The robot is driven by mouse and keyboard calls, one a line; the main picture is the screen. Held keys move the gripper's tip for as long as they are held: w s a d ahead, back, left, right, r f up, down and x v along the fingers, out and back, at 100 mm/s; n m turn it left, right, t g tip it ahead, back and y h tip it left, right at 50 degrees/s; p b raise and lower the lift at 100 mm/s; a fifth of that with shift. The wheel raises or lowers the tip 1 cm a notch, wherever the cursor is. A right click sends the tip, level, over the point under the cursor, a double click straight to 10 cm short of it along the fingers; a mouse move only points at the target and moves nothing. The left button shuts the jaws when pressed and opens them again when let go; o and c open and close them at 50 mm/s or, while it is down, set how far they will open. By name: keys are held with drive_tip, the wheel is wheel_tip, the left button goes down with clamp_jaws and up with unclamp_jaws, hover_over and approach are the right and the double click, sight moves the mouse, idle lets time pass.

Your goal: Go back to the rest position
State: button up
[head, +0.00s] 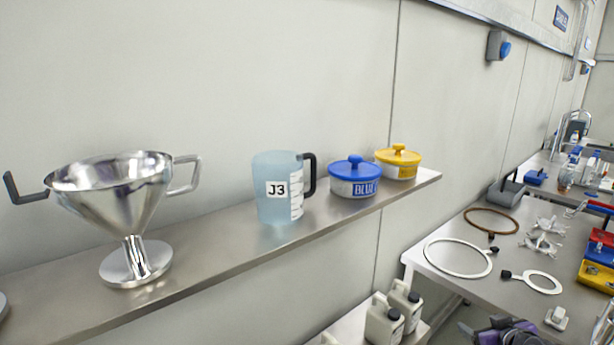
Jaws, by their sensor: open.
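My gripper does not show in the head view, and no part of my arm can be made out. A steel shelf (215,257) runs along the wall. On it stand a shiny metal funnel on a round foot (125,205), a translucent blue jug marked J3 with a dark handle (275,212), a tub with a blue lid marked BLUE (353,179) and a tub with a yellow lid (398,162). All of them stand upright and apart from my gripper as far as I can see.
A lower table (440,262) at right holds rings (458,257), metal clamp-like parts (541,244) and coloured bins (597,275). Below the shelf are pale jugs with dark caps (383,325). A purple and grey item (505,332) shows at the bottom edge.

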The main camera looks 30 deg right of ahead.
drive_tip(key=s+a+r+t, duration=0.2)
drive_tip(key=a+t, duration=0.2)
drive_tip(key=a, duration=1)
drive_tip(key=s+a+r+t, duration=0.1)
drive_tip(key=a+r+t, duration=0.2)
drive_tip(key=a, duration=1.1)
drive_tip(key=s+a+n+y, duration=0.5)
drive_tip(key=s+a+y, duration=0.2)
drive_tip(key=s+a, duration=0.7)
drive_tip(key=a, duration=0.3)
drive_tip(key=shift+s+a+r+y, duration=0.2)
drive_tip(key=shift+a+y, duration=0.1)
drive_tip(key=shift+y, duration=0.1)
